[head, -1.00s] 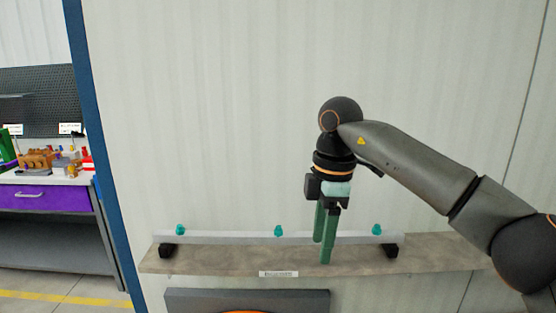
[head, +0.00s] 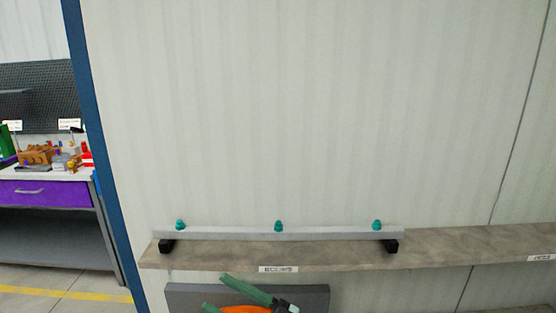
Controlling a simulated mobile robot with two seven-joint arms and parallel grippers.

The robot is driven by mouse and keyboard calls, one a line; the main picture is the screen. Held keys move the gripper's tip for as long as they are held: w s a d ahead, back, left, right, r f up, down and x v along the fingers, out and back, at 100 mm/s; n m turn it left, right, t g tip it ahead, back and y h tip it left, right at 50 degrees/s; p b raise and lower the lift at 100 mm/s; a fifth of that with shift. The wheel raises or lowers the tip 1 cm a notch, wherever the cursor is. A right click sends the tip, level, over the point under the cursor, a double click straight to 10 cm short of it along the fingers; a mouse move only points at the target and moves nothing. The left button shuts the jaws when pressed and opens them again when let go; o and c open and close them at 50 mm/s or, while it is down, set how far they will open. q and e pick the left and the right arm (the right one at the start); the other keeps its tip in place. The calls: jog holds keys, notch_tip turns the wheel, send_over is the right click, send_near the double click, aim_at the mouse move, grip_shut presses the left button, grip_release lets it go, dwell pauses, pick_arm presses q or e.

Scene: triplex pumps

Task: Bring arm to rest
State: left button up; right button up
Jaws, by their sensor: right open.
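My right gripper (head: 213,291) shows at the bottom edge of the head view, below the shelf (head: 470,245) and in front of a dark grey panel (head: 185,298). The rest of the right arm is out of the frame. My left gripper is not in view.
A pale rail (head: 330,235) with three teal knobs (head: 278,226) sits on black feet on the shelf. A workbench with a purple drawer (head: 45,193) stands at left, beyond a blue post (head: 100,150). The space above the shelf is clear.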

jog(key=s+d+f+m+t+h, duration=0.1)
jog(key=d+f+m+t+h, duration=0.9)
jog(key=d+f+m+h, duration=0.7)
jog(key=s+d+f+g+h, duration=0.1)
jog(key=s+d+f+g, duration=0.1)
jog(key=s+f, duration=0.3)
jog(key=s+d+f+n+g+h, duration=0.1)
jog(key=s+d+f+g, duration=0.1)
jog(key=s+f, duration=0.4)
jog(key=s+d+f+n+g+p, duration=0.1)
jog(key=s+d+f+g, duration=0.2)
jog(key=s+d+f, duration=0.1)
jog(key=shift+s+d+f+h, duration=0.25)
jog(key=shift+s+f+h, duration=0.15)
jog(key=shift+s+f, duration=0.5)
jog(key=shift+c, duration=0.7)
jog(key=shift+d, duration=0.1)
jog(key=shift+c, duration=0.2)
